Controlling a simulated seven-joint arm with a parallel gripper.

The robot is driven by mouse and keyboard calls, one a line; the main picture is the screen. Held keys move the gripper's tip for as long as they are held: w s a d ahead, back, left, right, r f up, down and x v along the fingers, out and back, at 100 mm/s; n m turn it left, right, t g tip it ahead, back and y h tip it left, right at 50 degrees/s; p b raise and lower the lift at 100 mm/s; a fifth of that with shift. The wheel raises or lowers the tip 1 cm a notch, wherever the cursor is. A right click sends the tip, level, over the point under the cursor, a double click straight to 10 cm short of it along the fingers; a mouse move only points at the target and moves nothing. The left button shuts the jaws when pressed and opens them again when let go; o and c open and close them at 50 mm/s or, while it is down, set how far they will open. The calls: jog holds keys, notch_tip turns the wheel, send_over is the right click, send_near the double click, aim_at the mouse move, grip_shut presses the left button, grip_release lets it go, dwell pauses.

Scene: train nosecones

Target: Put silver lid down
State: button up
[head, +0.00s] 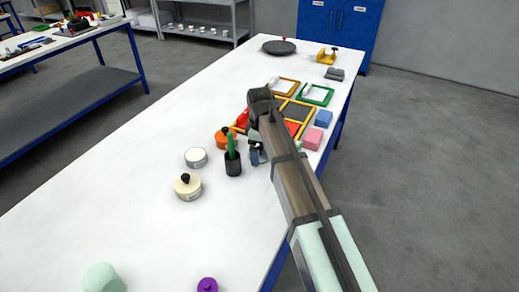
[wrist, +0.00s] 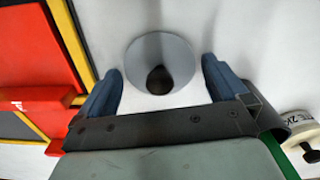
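The silver lid (wrist: 143,49) is a round grey disc with a dark knob (wrist: 159,80), seen in the middle of the wrist view. It lies flat over the white table surface. My gripper (wrist: 162,70) has its two blue fingers wide apart, one on each side of the lid, with visible gaps to the knob. In the head view my gripper (head: 257,154) points down to the table beside the black cup, and I cannot make out the lid there.
A black cup (head: 233,168) with a green item, an orange pot (head: 223,140), a white tin (head: 196,157) and a cream pot (head: 187,191) stand left of my gripper. A yellow-framed tray (head: 283,104) and pink block (head: 312,139) are behind and right.

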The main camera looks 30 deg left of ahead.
notch_tip(320, 180, up, 12)
jog(key=shift+r, duration=0.15)
dwell(0.7)
